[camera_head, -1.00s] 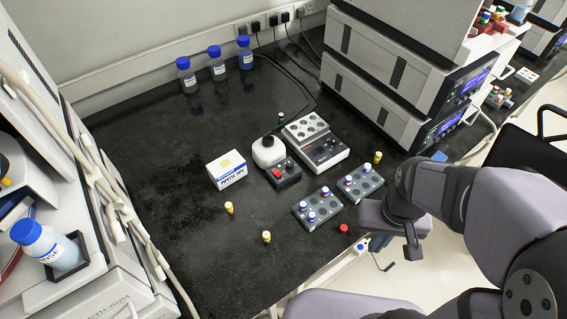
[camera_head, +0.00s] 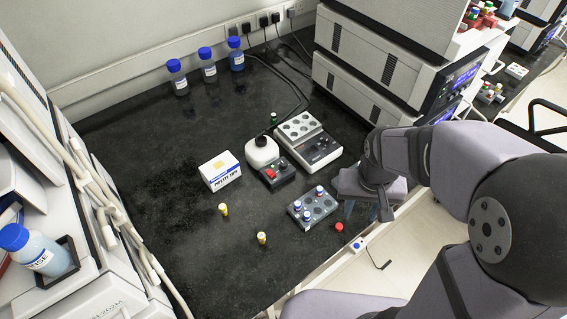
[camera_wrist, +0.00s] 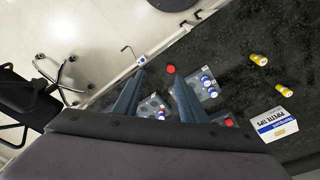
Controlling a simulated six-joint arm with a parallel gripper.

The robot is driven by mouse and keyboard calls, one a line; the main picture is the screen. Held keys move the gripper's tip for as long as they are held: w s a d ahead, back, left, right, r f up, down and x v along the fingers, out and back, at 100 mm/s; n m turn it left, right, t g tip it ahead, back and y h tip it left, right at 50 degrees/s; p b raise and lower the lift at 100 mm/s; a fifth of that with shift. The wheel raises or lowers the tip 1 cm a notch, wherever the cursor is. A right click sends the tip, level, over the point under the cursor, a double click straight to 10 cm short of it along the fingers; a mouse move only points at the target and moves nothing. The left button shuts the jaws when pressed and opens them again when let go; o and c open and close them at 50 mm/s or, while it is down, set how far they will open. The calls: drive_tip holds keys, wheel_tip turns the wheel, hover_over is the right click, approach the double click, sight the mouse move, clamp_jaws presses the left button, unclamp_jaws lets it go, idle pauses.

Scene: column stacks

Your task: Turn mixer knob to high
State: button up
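In the wrist view, the red switch (camera_wrist: 228,122) shows at the edge of my gripper housing, and most of the mixer is hidden. My gripper (camera_head: 366,208) hangs right of the mixer, apart from it, over the right side of the bench near its front edge. In the wrist view, the fingers of my gripper (camera_wrist: 159,78) are spread apart with nothing between them.
A block device (camera_head: 309,142) stands behind the mixer's right side. A vial rack (camera_head: 322,205) and a red-capped item (camera_head: 339,227) lie between mixer and bench edge.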

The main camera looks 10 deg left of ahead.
drive_tip(key=w+a+f+t+b, duration=0.2)
drive_tip(key=w+a+f, duration=0.1)
drive_tip(key=w+a, duration=0.8)
drive_tip(key=t, duration=0.2)
approach(284, 164)
drive_tip(key=shift+y, duration=0.3)
drive_tip(key=shift+p+x, duration=0.65)
drive_tip(key=shift+x, duration=3.6)
drive_tip(key=shift+w+d, duration=0.1)
drive_tip(key=shift+d, duration=0.05)
clamp_jaws()
